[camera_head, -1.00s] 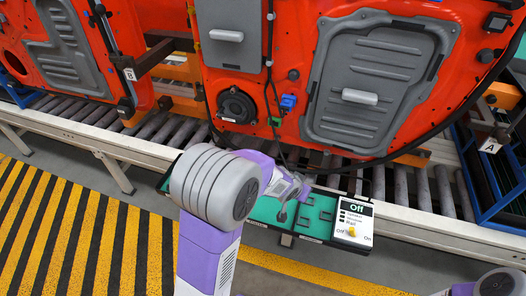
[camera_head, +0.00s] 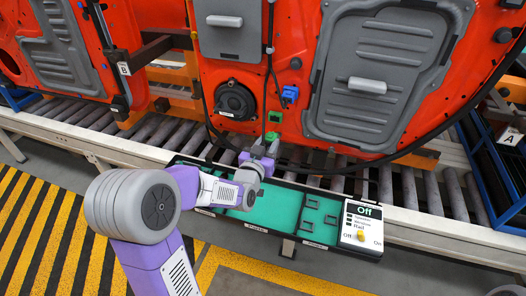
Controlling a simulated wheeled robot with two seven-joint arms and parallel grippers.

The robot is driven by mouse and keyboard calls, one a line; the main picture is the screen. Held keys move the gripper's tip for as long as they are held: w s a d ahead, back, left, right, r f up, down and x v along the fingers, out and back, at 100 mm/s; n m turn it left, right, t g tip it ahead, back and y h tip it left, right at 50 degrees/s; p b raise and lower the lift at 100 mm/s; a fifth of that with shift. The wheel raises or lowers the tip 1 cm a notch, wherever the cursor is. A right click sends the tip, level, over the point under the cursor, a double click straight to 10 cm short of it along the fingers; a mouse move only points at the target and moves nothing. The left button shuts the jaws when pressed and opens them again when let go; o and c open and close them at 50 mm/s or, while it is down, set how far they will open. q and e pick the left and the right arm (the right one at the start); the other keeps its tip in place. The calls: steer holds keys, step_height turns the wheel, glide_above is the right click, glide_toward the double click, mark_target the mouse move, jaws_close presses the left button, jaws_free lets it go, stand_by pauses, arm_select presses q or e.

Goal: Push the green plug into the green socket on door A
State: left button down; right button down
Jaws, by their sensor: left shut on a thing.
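The red-orange door A (camera_head: 210,75) hangs over the conveyor. The green socket (camera_head: 275,116) is on its lower part, right of the round black speaker. My left gripper (camera_head: 268,147) is just below the socket, pointing up at the door. It is shut on the green plug (camera_head: 271,136), which shows at its fingertips a little below the socket and apart from it in the picture. The depth between plug and socket is hard to tell. My right gripper is not in view.
A blue connector (camera_head: 290,93) sits above and right of the green socket. Black cables hang near it. A teal tray (camera_head: 285,208) with a switch panel (camera_head: 360,225) lies below, in front of the roller conveyor (camera_head: 405,185). Door B (camera_head: 60,50) is at left.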

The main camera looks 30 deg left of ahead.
mark_target(275, 119)
arm_select(q)
steer(key=shift+s+a+r+y, duration=0.2)
steer(key=shift+a+r+y, duration=0.1)
steer(key=shift+a, duration=0.15)
steer(key=shift+w+a+n, duration=0.1)
steer(key=shift+a+n, duration=0.1)
steer(key=shift+n, duration=0.1)
steer(key=x, duration=0.5)
steer(key=shift+w+r+p, duration=0.1)
steer(key=shift+w+p, duration=0.15)
steer(key=shift+p, duration=0.15)
steer(key=shift+b+x, duration=0.45)
steer(key=shift+x, duration=0.75)
stand_by(0.6)
steer(key=c, duration=0.6)
jaws_free()
steer(key=shift+r, duration=0.1)
steer(key=v, duration=0.7)
steer(key=p+v, duration=0.1)
steer(key=v, duration=0.6)
steer(key=shift+s+p, duration=0.15)
steer(key=shift+p, duration=0.15)
